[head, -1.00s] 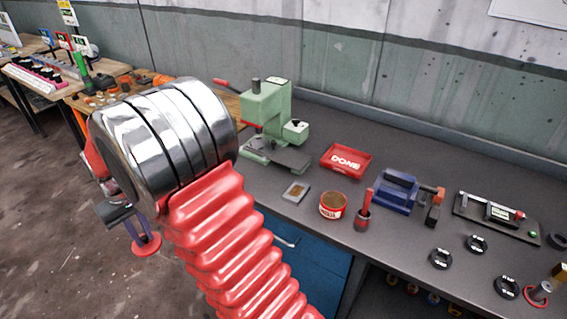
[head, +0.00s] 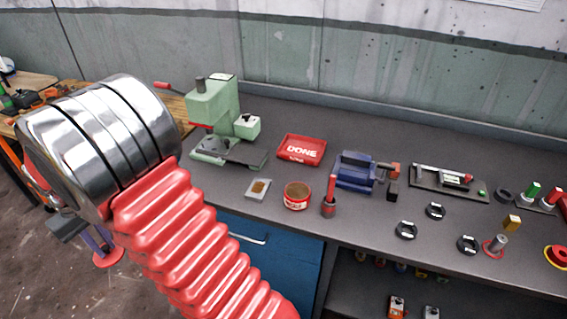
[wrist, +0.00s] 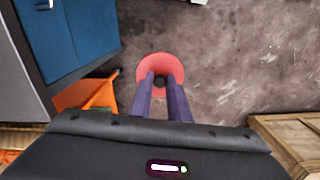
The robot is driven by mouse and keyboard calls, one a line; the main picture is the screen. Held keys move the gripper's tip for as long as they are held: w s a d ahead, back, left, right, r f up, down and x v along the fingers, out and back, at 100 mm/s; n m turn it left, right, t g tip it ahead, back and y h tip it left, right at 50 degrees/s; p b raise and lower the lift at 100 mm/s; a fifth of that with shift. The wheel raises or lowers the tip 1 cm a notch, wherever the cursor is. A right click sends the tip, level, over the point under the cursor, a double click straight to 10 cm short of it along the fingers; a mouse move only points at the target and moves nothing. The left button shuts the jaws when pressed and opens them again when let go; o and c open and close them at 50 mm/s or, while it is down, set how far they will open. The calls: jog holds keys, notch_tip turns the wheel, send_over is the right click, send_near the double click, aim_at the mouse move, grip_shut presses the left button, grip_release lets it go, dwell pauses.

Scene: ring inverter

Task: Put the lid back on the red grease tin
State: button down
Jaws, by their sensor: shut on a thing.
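The red grease tin (head: 297,196) stands open on the grey workbench, with brown grease showing inside. My gripper (head: 107,252) is left of the bench, out over the floor, partly hidden behind my arm in the head view. It is shut on a round red lid (head: 112,259). In the wrist view the lid (wrist: 147,66) sits at the tips of the purple fingers (wrist: 161,82), with a dark knob between them. The lid is well apart from the tin.
A brush in a holder (head: 329,198) stands just right of the tin, and a small grey tray (head: 258,188) lies left of it. Behind are a red DONE tray (head: 302,150), a blue vise (head: 357,171) and a green press (head: 213,115). Blue drawers (wrist: 82,35) flank the gripper.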

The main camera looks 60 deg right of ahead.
jog(key=s+d+r+m, duration=0.15)
jog(key=s+d, duration=0.25)
jog(key=d, duration=0.5)
jog(key=s+d+r+m, duration=0.15)
jog(key=s+d, duration=0.25)
jog(key=d, duration=0.5)
jog(key=s+d+r+m, duration=0.1)
jog(key=s+d+r, duration=0.25)
jog(key=d, duration=0.65)
jog(key=s+d+r+m, duration=0.1)
jog(key=s+d+r, duration=0.1)
jog(key=s+d, duration=0.5)
jog(key=s+d+r+m, duration=0.2)
jog(key=s+d, duration=0.5)
jog(key=s, duration=0.9)
jog(key=shift+s, duration=0.1)
jog(key=shift+f, duration=3.1)
jog(key=shift+f, duration=0.1)
